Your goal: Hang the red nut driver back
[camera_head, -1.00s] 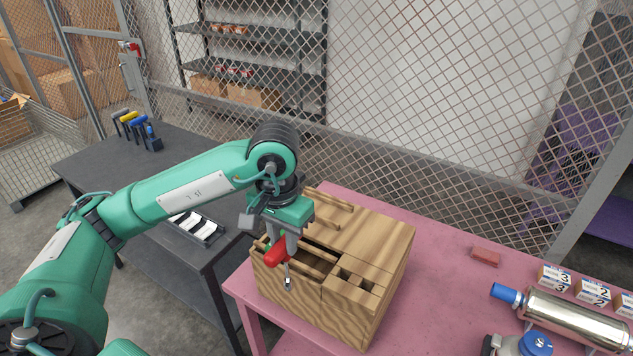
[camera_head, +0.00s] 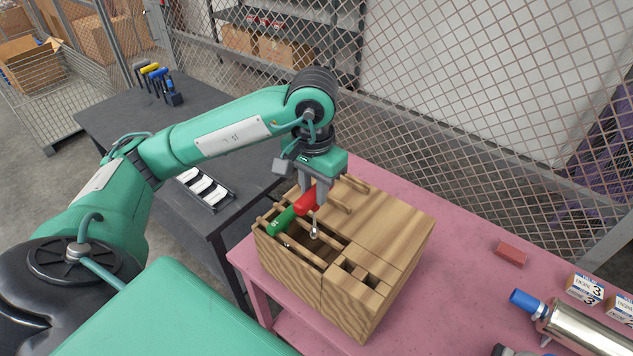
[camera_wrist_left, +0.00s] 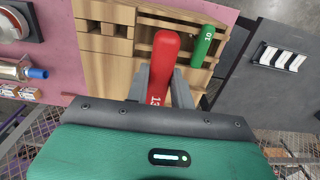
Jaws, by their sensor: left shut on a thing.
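My left gripper (camera_head: 313,192) is shut on the red nut driver (camera_head: 306,201), over the wooden tool block. The driver's red handle also shows in the left wrist view (camera_wrist_left: 161,65), between the two fingers. In the head view its metal shaft points down toward the block's open slots. The wooden tool block (camera_head: 395,225) stands on the pink table. A green nut driver (camera_head: 281,222) sits in the block's rack, just left of the red one; it also shows in the left wrist view (camera_wrist_left: 203,46), marked 10. I cannot tell whether the red driver touches the rack. My right gripper is not in view.
The pink table (camera_head: 450,275) carries a red block (camera_head: 511,253), small labelled boxes (camera_head: 584,289) and a metal cylinder with a blue cap (camera_head: 590,335) at the right. A dark table (camera_head: 130,135) on the left holds a tray of white pieces (camera_head: 207,188) and a rack of tools (camera_head: 160,83).

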